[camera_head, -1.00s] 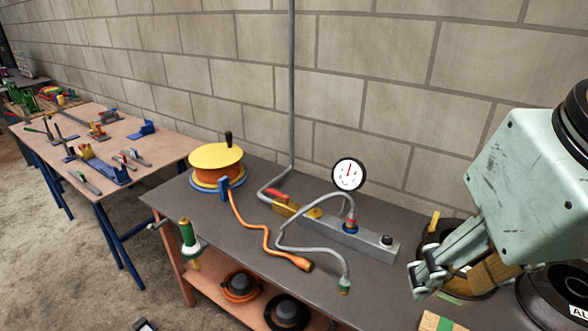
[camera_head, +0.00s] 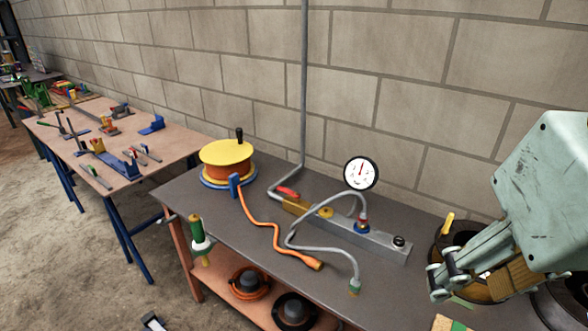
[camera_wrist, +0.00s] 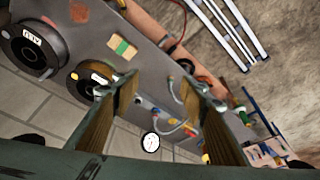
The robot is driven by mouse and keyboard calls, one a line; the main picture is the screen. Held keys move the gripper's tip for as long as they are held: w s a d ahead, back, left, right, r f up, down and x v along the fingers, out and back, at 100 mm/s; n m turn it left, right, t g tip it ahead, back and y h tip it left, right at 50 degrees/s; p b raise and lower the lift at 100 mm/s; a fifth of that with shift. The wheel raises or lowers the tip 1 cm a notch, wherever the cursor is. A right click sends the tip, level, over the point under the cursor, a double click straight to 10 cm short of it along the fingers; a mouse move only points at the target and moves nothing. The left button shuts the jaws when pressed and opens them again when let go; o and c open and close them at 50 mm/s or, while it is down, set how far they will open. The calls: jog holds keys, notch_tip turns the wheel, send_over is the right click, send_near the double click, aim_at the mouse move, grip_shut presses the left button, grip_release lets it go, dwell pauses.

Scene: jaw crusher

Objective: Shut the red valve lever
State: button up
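The red valve lever (camera_head: 288,192) sits at the left end of the metal manifold bar (camera_head: 375,241) on the dark workbench, next to a brass valve body (camera_head: 297,206) and the grey pipe from the wall. It lies roughly along the pipe. My gripper (camera_head: 446,281) is at the right of the head view, to the right of the manifold and apart from the lever. In the wrist view its two wood-coloured finger pads (camera_wrist: 157,90) stand wide apart with nothing between them.
A pressure gauge (camera_head: 361,173) stands behind the bar. A grey hose (camera_head: 316,246) and an orange cable (camera_head: 266,232) lie in front. A yellow-orange reel (camera_head: 227,163) stands left of the lever. Dark round parts (camera_wrist: 33,47) lie near my gripper. The brick wall is close behind.

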jog(key=c, duration=0.5)
jog(key=w+a+r+n+g+p, duration=0.1)
jog(key=w+a+r+n+p, duration=0.2)
jog(key=w, duration=0.7)
jog(key=w+a+r+p, duration=0.1)
jog(key=w+r+p, duration=0.3)
jog(key=w, duration=0.5)
jog(key=w+a+r+n+g+p, duration=0.1)
jog(key=w+a+n+p, duration=0.3)
jog(key=w, duration=1.3)
jog(key=w+a+f+n+g+p, duration=0.1)
jog(key=w+a+f+p, duration=0.1)
jog(key=w+a+f, duration=0.45)
jog(key=w+a+f+p, duration=0.1)
jog(key=w+a+p, duration=0.2)
jog(key=w, duration=0.6)
jog(key=w+a+f+n+p, duration=0.1)
jog(key=w+a+f, duration=0.2)
jog(key=f, duration=0.2)
jog(key=w+a+f+n+p, duration=0.1)
jog(key=w+a+f+p, duration=0.1)
jog(key=f, duration=0.3)
jog(key=w+a+f+n+g+p, duration=0.1)
jog(key=w+a+f, duration=0.3)
jog(key=w+f, duration=0.1)
jog(key=shift+a+f+p, duration=0.2)
jog(key=shift+a+p, duration=0.05)
jog(key=shift+p, duration=0.15)
